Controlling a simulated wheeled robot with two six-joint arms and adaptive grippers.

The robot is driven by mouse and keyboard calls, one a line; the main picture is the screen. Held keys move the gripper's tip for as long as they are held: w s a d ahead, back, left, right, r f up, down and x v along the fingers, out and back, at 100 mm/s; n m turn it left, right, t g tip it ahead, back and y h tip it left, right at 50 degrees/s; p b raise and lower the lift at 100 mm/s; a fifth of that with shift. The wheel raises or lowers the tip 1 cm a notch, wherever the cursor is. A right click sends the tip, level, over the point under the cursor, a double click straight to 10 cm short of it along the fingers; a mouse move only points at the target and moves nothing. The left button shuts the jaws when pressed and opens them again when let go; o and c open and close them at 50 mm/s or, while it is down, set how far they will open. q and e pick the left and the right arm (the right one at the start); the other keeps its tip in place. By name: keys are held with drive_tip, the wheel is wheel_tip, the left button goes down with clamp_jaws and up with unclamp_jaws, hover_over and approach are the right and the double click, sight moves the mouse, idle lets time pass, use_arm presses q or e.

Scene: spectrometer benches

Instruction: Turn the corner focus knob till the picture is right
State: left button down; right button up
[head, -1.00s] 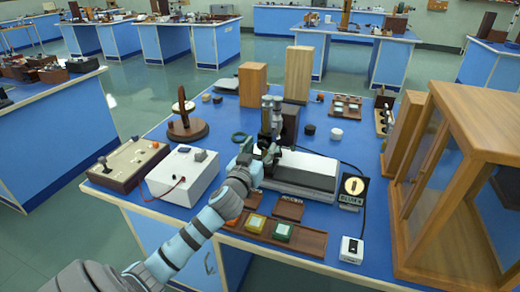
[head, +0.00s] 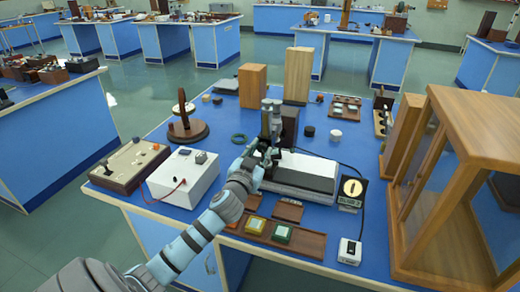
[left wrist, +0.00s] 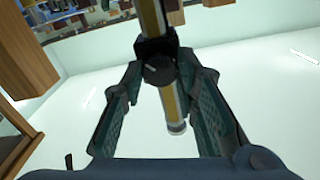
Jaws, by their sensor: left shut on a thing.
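My left gripper (head: 266,154) reaches the upright dark-and-silver instrument (head: 271,112) on the blue bench. In the left wrist view, the two fingers of my left gripper (left wrist: 171,72) stand on either side of a round dark knob (left wrist: 158,68) with a pale pointer line. The gripper is shut on this knob; the actual finger contact is hard to see. A silver and yellowish tube (left wrist: 172,108) shows beyond the knob. A black panel with a pale yellow disc (head: 352,188) stands right of the instrument. My right gripper is not in view.
A grey-white box (head: 305,172) lies right of my gripper. A white box with a red lead (head: 183,178) stands left. A wooden tray with coloured blocks (head: 305,242) lies at the front edge. A large wood-and-glass cabinet (head: 470,100) fills the right side.

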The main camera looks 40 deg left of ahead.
use_arm(q)
drive_tip(key=m+p, duration=0.1)
drive_tip(key=m, duration=0.2)
drive_tip(key=shift+r, duration=0.1)
drive_tip(key=shift+m+p, duration=0.6)
drive_tip(key=shift+m, duration=0.7)
drive_tip(key=c, duration=1.2)
unclamp_jaws()
drive_tip(key=shift+c, duration=0.2)
drive_tip(key=v, duration=1.2)
